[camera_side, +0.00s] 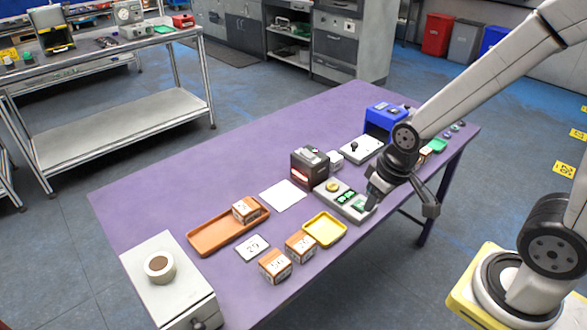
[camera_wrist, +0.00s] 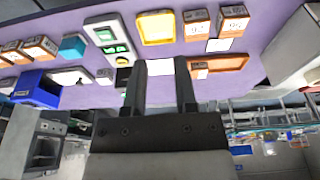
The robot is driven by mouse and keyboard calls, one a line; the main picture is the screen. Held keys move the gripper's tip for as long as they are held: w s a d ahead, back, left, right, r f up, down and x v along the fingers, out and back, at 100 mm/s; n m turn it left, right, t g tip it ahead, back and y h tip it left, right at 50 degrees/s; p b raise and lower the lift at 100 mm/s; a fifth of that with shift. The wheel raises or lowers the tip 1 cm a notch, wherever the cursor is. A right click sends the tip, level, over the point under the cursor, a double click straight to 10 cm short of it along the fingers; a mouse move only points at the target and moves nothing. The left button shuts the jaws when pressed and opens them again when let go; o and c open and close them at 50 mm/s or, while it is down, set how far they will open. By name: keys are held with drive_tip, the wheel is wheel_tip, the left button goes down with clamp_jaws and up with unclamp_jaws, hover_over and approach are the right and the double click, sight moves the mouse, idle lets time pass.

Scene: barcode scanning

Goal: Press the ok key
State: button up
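A grey keypad unit (camera_side: 345,200) with a green-lit display (camera_side: 346,197), a round yellow button (camera_side: 333,187) and a green key area (camera_side: 359,205) sits on the purple table. It also shows in the wrist view (camera_wrist: 101,52), left of my fingers, with the green key area (camera_wrist: 115,48) visible. The key labels are too small to read, so I cannot pick out the ok key by its lettering. My gripper (camera_wrist: 159,62) is open and empty, its two fingers spread apart. In the side view it hangs at the keypad's right end; I cannot tell whether it touches.
A black scanner (camera_side: 309,168) with a red light stands behind the keypad. A yellow tray (camera_side: 325,229) is in front, with orange-white boxes (camera_side: 300,246) nearby. A brown tray (camera_side: 207,239) holds another box. A blue machine (camera_side: 383,117) stands farther back.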

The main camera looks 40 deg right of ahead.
clamp_jaws()
idle(1.4)
